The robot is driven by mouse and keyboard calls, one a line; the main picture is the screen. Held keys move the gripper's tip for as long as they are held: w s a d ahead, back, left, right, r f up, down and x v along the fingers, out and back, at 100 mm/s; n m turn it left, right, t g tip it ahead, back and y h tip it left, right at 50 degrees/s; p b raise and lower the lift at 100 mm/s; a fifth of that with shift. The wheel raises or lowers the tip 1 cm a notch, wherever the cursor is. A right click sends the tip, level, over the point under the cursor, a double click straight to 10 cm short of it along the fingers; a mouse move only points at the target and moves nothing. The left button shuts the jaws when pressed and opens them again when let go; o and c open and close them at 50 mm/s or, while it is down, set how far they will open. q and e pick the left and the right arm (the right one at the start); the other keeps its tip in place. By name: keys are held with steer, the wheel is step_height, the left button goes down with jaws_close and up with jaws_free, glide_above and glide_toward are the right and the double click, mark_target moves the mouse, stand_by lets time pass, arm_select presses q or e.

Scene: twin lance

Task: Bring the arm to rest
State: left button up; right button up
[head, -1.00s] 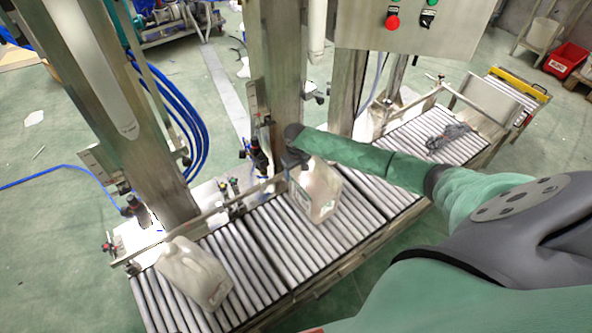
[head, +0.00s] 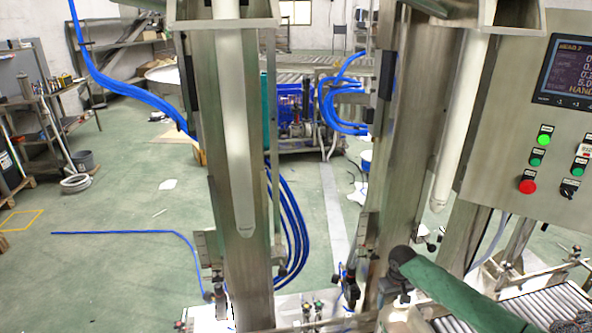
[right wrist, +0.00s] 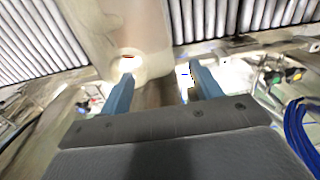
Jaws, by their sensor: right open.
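My right arm comes in from the lower right in the head view, and my right gripper (head: 398,296) is at its end, beside the steel column. In the right wrist view the two blue fingers of my right gripper (right wrist: 160,84) stand apart with nothing gripped between them. A pale jug (right wrist: 115,28) with a round open mouth lies just beyond the fingertips, its mouth near the left finger. I cannot tell the exact gap. In the head view the jug is mostly cut off or hidden. My left gripper is not in view.
Two steel columns (head: 236,170) with white filling tubes rise ahead. A control panel (head: 540,120) with a screen and buttons hangs at right. Conveyor rollers (head: 545,305) run at the lower right. Blue hoses (head: 295,235) loop by the left column. Green floor is free at left.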

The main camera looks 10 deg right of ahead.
steer(key=shift+d+r+n+h, duration=0.1)
steer(key=shift+d+n+h, duration=0.2)
steer(key=shift+d+n, duration=0.15)
steer(key=w+a+r+n+t+h, duration=0.25)
steer(key=a+r+t, duration=0.2)
steer(key=r, duration=0.65)
steer(key=s+a+r+n+t+y, duration=0.1)
steer(key=s+a+r, duration=0.25)
steer(key=a, duration=0.25)
steer(key=s+a+r+n+t+y, duration=0.1)
steer(key=s+a+r, duration=0.1)
steer(key=s+a, duration=0.4)
steer(key=s+a+f+m+g, duration=0.1)
steer(key=s+f, duration=0.3)
steer(key=s, duration=0.7)
steer(key=s+a+f+m+g+y, duration=0.1)
steer(key=s+a+f, duration=0.3)
steer(key=s, duration=0.8)
steer(key=s+a+f+m+g+y, duration=0.1)
steer(key=s+f, duration=0.5)
steer(key=s, duration=0.6)
steer(key=shift+s+a+m+g, duration=0.2)
steer(key=shift+a+m+g, duration=0.6)
steer(key=shift+a+g, duration=0.15)
